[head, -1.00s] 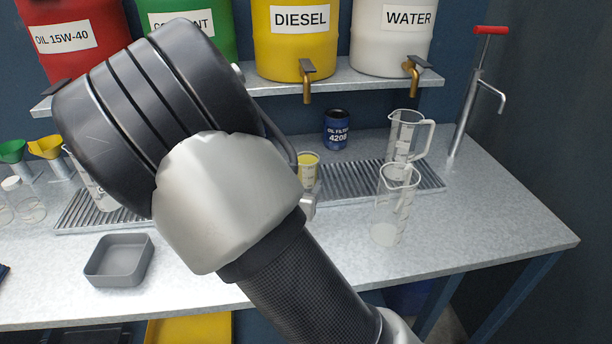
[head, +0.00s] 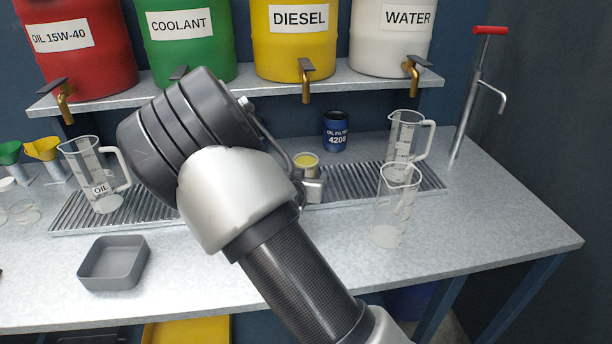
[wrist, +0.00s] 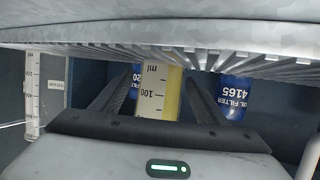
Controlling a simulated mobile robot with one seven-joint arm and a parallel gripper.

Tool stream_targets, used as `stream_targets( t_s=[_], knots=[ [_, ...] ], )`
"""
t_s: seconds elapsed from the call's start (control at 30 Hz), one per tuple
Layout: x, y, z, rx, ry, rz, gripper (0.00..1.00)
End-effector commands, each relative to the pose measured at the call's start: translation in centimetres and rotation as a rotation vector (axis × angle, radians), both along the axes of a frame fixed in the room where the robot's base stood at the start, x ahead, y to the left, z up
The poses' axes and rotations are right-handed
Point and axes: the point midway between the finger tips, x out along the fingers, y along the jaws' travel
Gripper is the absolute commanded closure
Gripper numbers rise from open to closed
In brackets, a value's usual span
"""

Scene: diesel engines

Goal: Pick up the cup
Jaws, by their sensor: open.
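The cup (head: 306,160), a small graduated vessel with yellow contents, stands on the drain grate in the middle of the bench in the head view. My gripper (head: 313,187) is right at it and hides its lower part. In the wrist view, the picture is upside down. The cup (wrist: 157,95) shows its "100 ml" scale between the two dark fingers of my gripper (wrist: 161,82). The fingers are apart, one on each side; whether they touch the cup cannot be told.
A blue oil filter can (head: 336,131) stands behind the cup. Two clear jugs (head: 405,140) (head: 394,215) stand to the right, and an OIL jug (head: 97,175) to the left. A grey tray (head: 113,264) lies at the front left. The shelf (head: 350,82) with taps overhangs the back.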

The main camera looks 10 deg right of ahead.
Motion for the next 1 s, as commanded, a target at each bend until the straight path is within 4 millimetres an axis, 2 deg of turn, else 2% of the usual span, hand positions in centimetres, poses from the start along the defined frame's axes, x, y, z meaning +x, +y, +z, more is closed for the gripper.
stream_targets(
  t_s=[0.03,0.37,0.77,1.0],
  knots=[
    [0.0,0.0,0.0,0.000,0.000,0.000,0.33],
    [0.0,0.0,0.1,-0.001,-0.002,0.000,0.87],
    [0.0,0.0,0.4,-0.001,-0.002,0.000,0.87],
    [0.0,0.1,1.5,0.001,-0.003,0.000,0.87]
  ],
)
